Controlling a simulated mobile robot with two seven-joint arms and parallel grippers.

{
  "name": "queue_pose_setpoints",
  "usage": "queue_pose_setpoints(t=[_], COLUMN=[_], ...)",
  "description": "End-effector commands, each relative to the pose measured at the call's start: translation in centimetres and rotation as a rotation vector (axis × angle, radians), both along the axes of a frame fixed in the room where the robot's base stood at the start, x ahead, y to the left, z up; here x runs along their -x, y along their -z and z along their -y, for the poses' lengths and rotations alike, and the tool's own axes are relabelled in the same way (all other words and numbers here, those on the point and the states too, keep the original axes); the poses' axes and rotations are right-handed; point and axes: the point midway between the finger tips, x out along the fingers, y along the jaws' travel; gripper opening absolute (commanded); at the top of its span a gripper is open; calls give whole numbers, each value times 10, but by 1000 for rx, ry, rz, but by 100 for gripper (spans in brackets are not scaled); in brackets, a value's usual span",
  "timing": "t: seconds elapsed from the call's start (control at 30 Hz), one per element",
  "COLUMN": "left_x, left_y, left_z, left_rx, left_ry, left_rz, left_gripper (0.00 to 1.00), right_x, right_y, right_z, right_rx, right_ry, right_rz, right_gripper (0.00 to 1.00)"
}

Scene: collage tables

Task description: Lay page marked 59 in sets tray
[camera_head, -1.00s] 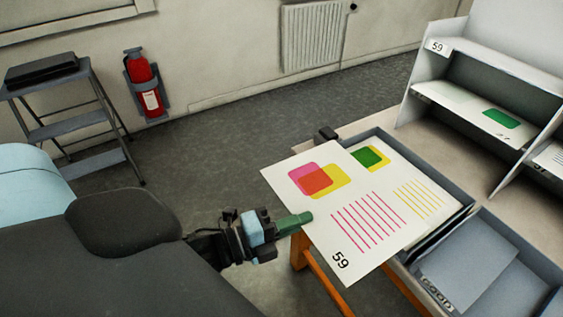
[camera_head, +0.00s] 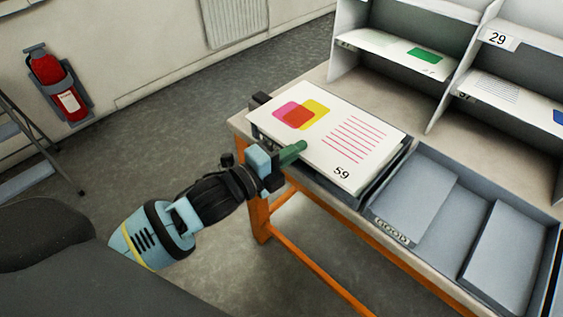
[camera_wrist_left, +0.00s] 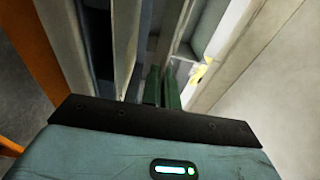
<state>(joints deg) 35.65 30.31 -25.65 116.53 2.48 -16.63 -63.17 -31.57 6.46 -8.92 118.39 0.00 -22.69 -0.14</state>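The page marked 59 (camera_head: 328,137), white with overlapping pink and yellow shapes and pink lines, lies level over a grey tray (camera_head: 377,188) at the table's left end. It covers most of that tray, whose label I cannot see; whether the page rests on the contents or is held just above them I cannot tell. My left gripper (camera_head: 298,150) is at the page's near-left edge, its green fingers close together and apparently pinching that edge. The fingers also show close together in the left wrist view (camera_wrist_left: 163,85). My right gripper is not in view.
A second tray (camera_head: 405,246) labelled GOOD, holding a grey panel or sheet, is right of the page. A shelf rack (camera_head: 455,85) with pages and a 29 label stands behind. A dark block (camera_head: 261,99) sits at the table's far-left corner. A fire extinguisher (camera_head: 58,85) hangs on the wall.

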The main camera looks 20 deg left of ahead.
Motion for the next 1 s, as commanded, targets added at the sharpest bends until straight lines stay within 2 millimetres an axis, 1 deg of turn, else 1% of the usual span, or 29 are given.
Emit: queue_pose_setpoints(t=[0.03,0.1,0.3,0.5,0.77,0.8,0.93,0.97,1.0], left_x=[1,2,2,2,2,2,2,2,2], left_y=[12,22,38,44,43,43,43,43,43], left_z=[0,0,0,0,0,0,0,0,0], left_rx=[0,1,1,1,1,1,1,1,1], left_ry=[0,0,1,0,0,0,0,0,0], left_rz=[-6,-6,-3,-3,-2,-2,-2,-2,-2], left_gripper=[0,0,0,0,0,7,24,27,27], right_x=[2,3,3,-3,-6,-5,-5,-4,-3], right_y=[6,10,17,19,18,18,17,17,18], right_z=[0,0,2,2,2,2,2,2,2], right_rx=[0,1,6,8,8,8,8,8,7], right_ry=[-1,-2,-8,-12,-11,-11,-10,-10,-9], right_rz=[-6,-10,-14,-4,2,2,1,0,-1], right_gripper=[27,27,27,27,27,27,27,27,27])
